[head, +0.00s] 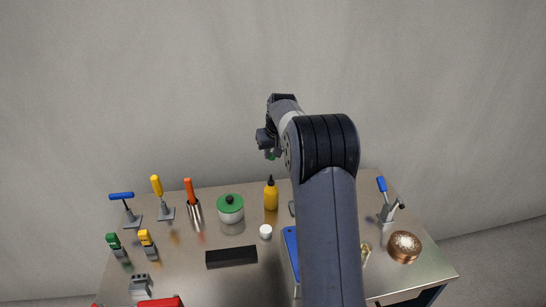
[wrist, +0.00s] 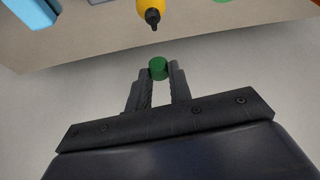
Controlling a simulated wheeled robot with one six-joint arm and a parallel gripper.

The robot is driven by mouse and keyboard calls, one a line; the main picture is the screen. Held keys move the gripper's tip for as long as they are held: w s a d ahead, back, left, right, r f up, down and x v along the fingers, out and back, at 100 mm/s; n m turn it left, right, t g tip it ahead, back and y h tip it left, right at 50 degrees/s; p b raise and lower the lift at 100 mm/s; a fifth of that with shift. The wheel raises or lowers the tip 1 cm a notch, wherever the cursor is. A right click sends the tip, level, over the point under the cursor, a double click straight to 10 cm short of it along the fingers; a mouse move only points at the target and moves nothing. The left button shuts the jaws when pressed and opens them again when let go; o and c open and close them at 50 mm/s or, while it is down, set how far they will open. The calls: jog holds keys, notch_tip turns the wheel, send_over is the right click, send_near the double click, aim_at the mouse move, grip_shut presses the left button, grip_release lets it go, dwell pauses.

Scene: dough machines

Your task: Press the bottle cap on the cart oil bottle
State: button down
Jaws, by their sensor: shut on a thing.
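A small green cylindrical cap (wrist: 158,68) is held between the fingertips of my gripper (wrist: 158,78) in the wrist view. In the head view my gripper (head: 270,148) is up in the air above the back of the cart, and a bit of green shows at its tips. A yellow bottle (head: 271,198) with a black pointed top stands upright near the back edge of the cart top (head: 190,262). In the wrist view the bottle (wrist: 150,7) is at the top, its black tip (wrist: 153,19) apart from the cap.
A green-lidded pot (head: 230,213) and a small white round piece (head: 265,231) stand near the bottle. A black block (head: 231,257) lies in front. Several upright handled tools are at the left. A copper round piece (head: 404,246) is at the right. My arm hides part of the cart.

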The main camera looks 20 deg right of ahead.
aim_at(271, 176)
jog(key=shift+w+a+r, duration=0.1)
jog(key=shift+a+r, duration=0.05)
jog(key=shift+r, duration=0.05)
dwell(0.4)
jog(key=shift+f+b, duration=1.7)
jog(key=shift+f, duration=1.4)
jog(key=shift+f+b, duration=0.7)
jog(key=shift+f, duration=0.55)
jog(key=shift+f, duration=0.25)
jog(key=c, duration=1.5)
grip_release()
jog(key=o, duration=0.6)
jog(key=shift+r, duration=0.15)
jog(key=shift+c, duration=0.2)
